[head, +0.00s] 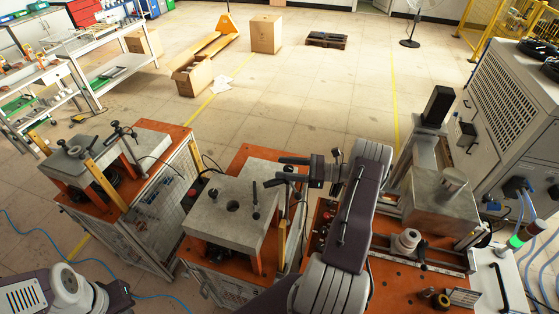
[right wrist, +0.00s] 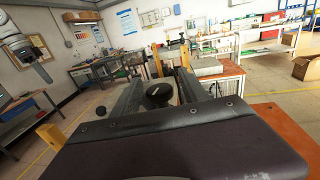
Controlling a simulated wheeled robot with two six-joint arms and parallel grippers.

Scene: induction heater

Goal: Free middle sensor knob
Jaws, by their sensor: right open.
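The middle machine has a grey metal top plate (head: 228,205) on an orange frame, with a round dark hole and a thin upright post (head: 255,200) on it. My right gripper (head: 284,169) reaches in from the right, at the plate's far right corner, with its fingers pointing left. In the right wrist view a round black knob (right wrist: 158,92) with a pale mark lies between the two open fingers (right wrist: 160,78). I cannot tell whether either finger touches it. In the head view the fingers and dark sensor parts there overlap. My left arm shows at the lower left; its fingertips are not clear.
A similar machine (head: 85,160) stands to the left. On the right an orange bench (head: 400,285) carries a metal block (head: 440,205) and fixtures, beside a large grey cabinet (head: 510,100). Floor behind is open, with cardboard boxes (head: 266,34) and a pallet (head: 327,40).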

